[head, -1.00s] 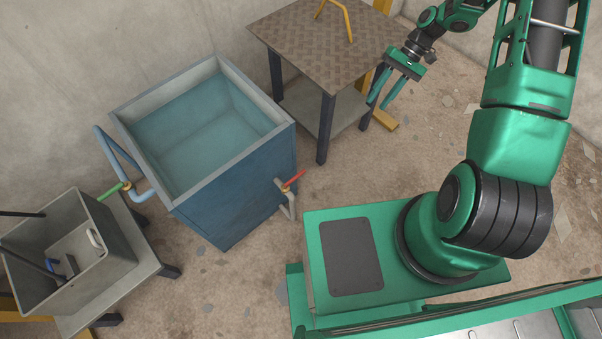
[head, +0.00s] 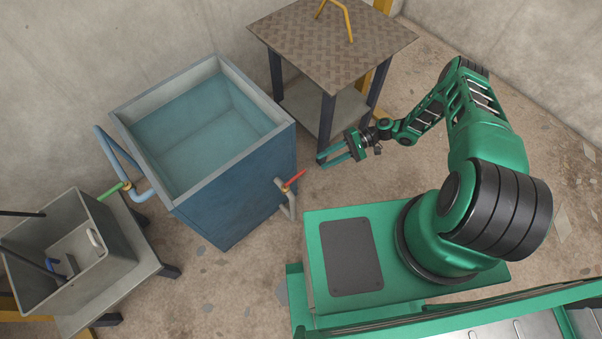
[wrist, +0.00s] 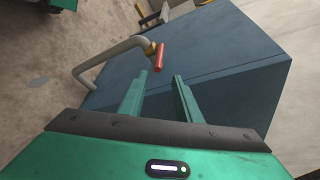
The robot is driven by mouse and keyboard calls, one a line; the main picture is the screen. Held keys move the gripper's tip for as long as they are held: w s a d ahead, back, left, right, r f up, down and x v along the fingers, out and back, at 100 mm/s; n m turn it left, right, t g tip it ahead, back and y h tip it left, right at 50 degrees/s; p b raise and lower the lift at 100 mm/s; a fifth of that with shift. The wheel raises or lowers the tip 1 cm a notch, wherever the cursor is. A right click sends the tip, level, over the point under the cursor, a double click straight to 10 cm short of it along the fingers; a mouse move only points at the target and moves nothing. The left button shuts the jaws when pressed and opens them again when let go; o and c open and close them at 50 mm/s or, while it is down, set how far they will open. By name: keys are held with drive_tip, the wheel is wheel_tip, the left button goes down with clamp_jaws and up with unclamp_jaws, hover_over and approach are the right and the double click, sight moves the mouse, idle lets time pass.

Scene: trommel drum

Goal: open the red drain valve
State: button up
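The red drain valve (head: 294,179) has a red lever handle on a brass-coloured fitting. It sits on a grey pipe (head: 290,205) at the right side of the blue water tank (head: 222,205). My gripper (head: 321,161) is open and empty, to the right of the red handle and a short way apart from it. In the wrist view, the red handle (wrist: 161,55) lies just beyond the fingertips of my gripper (wrist: 162,74), roughly in line with the gap between them. The fingers are spread and nothing is between them.
A table with a patterned metal top (head: 330,40) stands behind my gripper. A blue pipe with a green-handled valve (head: 112,190) is at the tank's left. A grey bin (head: 85,255) stands on a low stand at lower left.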

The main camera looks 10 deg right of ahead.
sight(297, 175)
drive_tip(key=x, duration=1.2)
drive_tip(key=shift+s+f, duration=0.1)
drive_tip(key=shift+f, duration=0.05)
drive_tip(key=shift+c, duration=0.7)
